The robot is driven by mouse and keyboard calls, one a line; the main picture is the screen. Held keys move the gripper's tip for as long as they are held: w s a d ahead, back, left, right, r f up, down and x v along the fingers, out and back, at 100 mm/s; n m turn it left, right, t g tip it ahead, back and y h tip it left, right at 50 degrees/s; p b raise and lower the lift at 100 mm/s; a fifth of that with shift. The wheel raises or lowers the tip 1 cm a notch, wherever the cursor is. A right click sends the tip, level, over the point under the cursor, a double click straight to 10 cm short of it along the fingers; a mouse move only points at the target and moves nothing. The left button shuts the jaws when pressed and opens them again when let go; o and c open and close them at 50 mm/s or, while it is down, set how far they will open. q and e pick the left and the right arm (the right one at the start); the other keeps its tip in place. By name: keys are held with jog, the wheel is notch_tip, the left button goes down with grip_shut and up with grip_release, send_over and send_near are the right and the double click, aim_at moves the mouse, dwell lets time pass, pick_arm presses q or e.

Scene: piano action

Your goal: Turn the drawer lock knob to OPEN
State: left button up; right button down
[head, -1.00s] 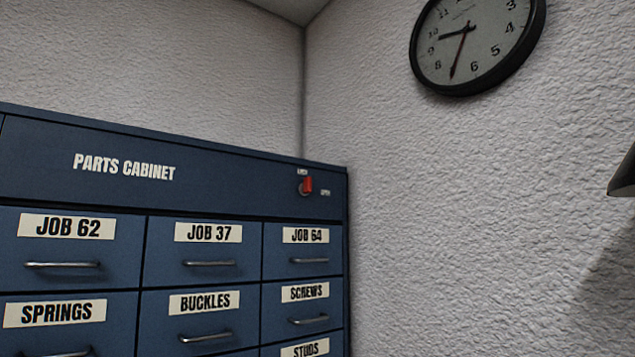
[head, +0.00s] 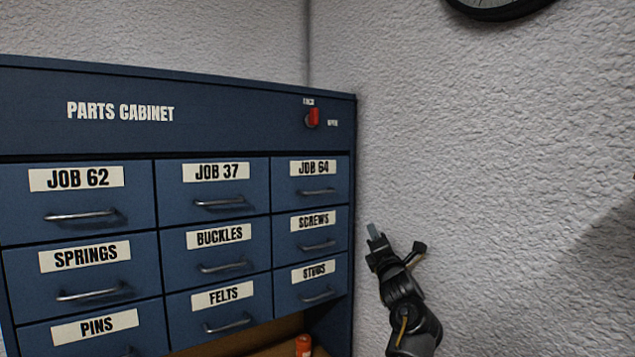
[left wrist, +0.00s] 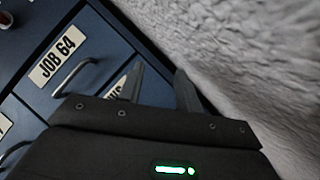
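The drawer lock knob (head: 313,117) is red and sits at the upper right of the blue parts cabinet (head: 230,125). Its lever stands upright, towards the small label above it, which seems to read LOCK; the OPEN label (head: 332,123) is to its right. Part of the knob shows at the upper left edge of the left wrist view (left wrist: 5,19). My left gripper (head: 376,232) is below and right of the knob, beside the cabinet's right edge in the picture, apart from the knob. Its two fingers (left wrist: 160,75) are spread and empty. My right gripper is not in view.
Labelled drawers with metal handles fill the cabinet front, with JOB 64 (head: 312,180) just below the knob. A rough white wall (head: 500,150) stands close on the right. A small orange object (head: 303,345) is at the bottom. A clock (head: 497,8) is partly cut off above.

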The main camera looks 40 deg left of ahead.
pick_arm(q)
jog(key=s+a+r+n+g+y, duration=0.1)
jog(key=s+r+n+g+y, duration=0.15)
jog(key=r+n, duration=0.45)
jog(key=s+a+r+n+g+y, duration=0.1)
jog(key=s+r+n+g+y, duration=0.15)
jog(key=r, duration=0.85)
jog(key=n+g+p, duration=0.2)
jog(key=n+g, duration=0.2)
jog(key=n, duration=0.4)
send_near(317, 116)
jog(key=shift+y, duration=0.4)
jog(key=p+x, duration=0.3)
jog(key=x, duration=0.1)
jog(key=p+x, duration=0.3)
jog(key=x, duration=0.1)
jog(key=shift+w+a+f, duration=0.15)
jog(key=shift+a, duration=0.15)
jog(key=shift+w+a, duration=0.2)
jog(key=shift+a, duration=0.35)
jog(key=shift+c, duration=0.2)
jog(key=c, duration=0.5)
grip_shut()
